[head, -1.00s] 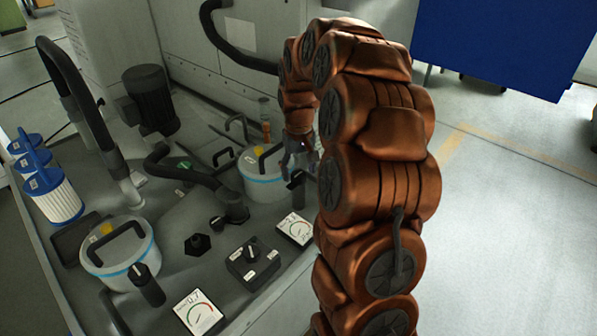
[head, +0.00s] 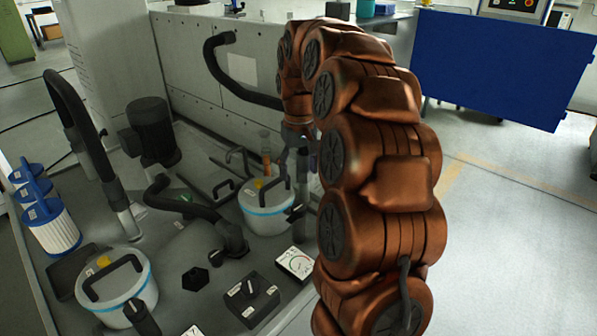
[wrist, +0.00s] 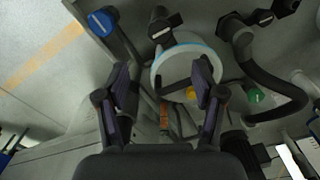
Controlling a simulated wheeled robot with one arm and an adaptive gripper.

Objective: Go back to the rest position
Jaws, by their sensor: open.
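My gripper (head: 298,140) hangs at the end of my copper-coloured arm, above the far side of the bench unit, partly hidden by the arm links in the head view. In the wrist view my gripper (wrist: 161,78) has its two dark fingers spread wide with nothing between them. Below it is a white round pot with a blue band and a dark handle (wrist: 185,62). The same pot (head: 265,222) stands on the grey unit's top in the head view, apart from the fingers.
A second white pot (head: 128,296), blue-and-white filter cartridges (head: 55,228), a black motor (head: 151,132) and black hoses (head: 245,80) crowd the unit. An upright orange-filled tube (head: 265,150) stands near my gripper. A blue panel (head: 500,65) is at the right; open floor (head: 510,240) lies below it.

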